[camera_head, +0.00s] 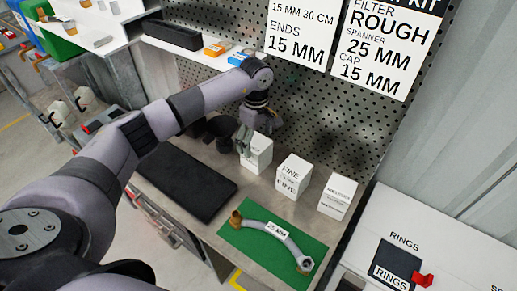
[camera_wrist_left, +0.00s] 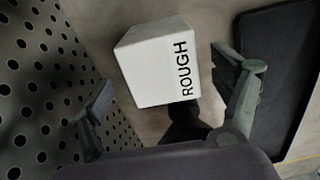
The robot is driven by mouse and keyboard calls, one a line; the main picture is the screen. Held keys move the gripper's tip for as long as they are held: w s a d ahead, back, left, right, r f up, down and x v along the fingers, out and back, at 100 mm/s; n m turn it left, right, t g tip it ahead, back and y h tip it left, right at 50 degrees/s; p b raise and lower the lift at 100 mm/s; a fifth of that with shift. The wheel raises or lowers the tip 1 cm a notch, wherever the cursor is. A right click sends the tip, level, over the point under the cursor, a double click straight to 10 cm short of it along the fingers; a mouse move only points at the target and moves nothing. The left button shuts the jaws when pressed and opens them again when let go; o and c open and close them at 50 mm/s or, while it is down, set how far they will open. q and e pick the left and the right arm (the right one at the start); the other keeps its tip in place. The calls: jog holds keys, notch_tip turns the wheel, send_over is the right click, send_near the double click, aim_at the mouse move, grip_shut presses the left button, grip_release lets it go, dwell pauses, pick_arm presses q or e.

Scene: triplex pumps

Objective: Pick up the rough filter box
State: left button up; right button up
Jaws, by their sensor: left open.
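The rough filter box (camera_wrist_left: 150,75) is a white box labelled ROUGH, standing on the workbench. In the left wrist view it lies between and ahead of my left gripper's two spread fingers (camera_wrist_left: 168,98), with a visible gap on each side. In the head view the same box (camera_head: 259,155) is the leftmost of three white boxes, partly covered by my left gripper (camera_head: 247,138). The left gripper is open and empty, beside and above the box. My right gripper does not show in either view.
A box labelled FINE (camera_head: 292,177) and another white box (camera_head: 337,197) stand to the right. A black mat (camera_head: 185,180) lies left of the boxes. A green mat (camera_head: 238,240) bears a hose (camera_head: 277,232) labelled 25 MM. A perforated panel (camera_head: 300,110) rises behind.

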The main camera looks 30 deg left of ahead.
pick_arm(q)
jog(key=shift+s+f, duration=0.1)
jog(key=shift+f, duration=0.35)
notch_tip(320, 180, down, 4)
jog(key=shift+f+p, duration=0.25)
jog(key=shift+p, duration=0.55)
jog(key=shift+f, duration=0.35)
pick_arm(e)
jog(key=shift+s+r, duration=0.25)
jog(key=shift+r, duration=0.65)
pick_arm(q)
jog(key=shift+c, duration=0.2)
jog(key=c, duration=1.4)
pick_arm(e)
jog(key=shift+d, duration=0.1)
